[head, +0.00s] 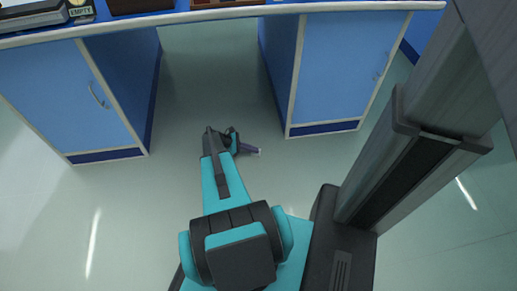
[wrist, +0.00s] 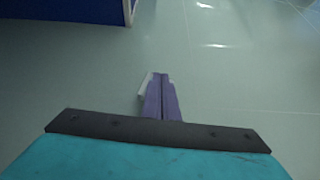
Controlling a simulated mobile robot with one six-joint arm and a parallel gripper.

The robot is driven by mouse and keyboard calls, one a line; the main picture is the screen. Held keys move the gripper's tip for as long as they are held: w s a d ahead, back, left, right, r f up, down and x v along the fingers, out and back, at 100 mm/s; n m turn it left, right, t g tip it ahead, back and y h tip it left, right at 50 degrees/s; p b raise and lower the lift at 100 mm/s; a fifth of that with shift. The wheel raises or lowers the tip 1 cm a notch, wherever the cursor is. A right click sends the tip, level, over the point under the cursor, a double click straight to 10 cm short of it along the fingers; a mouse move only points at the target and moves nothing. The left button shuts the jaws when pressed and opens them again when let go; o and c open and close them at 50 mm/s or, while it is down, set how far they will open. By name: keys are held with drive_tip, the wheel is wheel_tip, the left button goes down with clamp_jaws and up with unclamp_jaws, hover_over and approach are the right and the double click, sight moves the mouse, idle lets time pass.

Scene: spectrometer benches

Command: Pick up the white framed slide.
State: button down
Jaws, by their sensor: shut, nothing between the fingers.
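I cannot make out the white framed slide in either view. My gripper (head: 257,151) is low over the open floor between two blue cabinets in the head view, below the bench top. In the wrist view its purple fingers (wrist: 160,78) are together, with nothing seen between them. A pale sliver (wrist: 145,85) shows along the left side of the fingers; I cannot tell whether it is part of the gripper.
A bench top (head: 230,11) crosses the top of the head view. The left cabinet (head: 75,100) and right cabinet (head: 345,70) flank an open knee space.

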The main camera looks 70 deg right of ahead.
drive_tip(key=shift+w+a+f, duration=0.25)
drive_tip(key=shift+w+f, duration=0.05)
drive_tip(key=shift+f, duration=0.3)
drive_tip(key=shift+s, duration=0.25)
drive_tip(key=shift+s+d+r+p, duration=0.1)
drive_tip(key=shift+s+r+p, duration=0.05)
drive_tip(key=shift+r+p, duration=0.45)
drive_tip(key=shift+r, duration=0.2)
drive_tip(key=shift+d, duration=0.1)
drive_tip(key=shift+r, duration=0.1)
drive_tip(key=shift+r, duration=0.25)
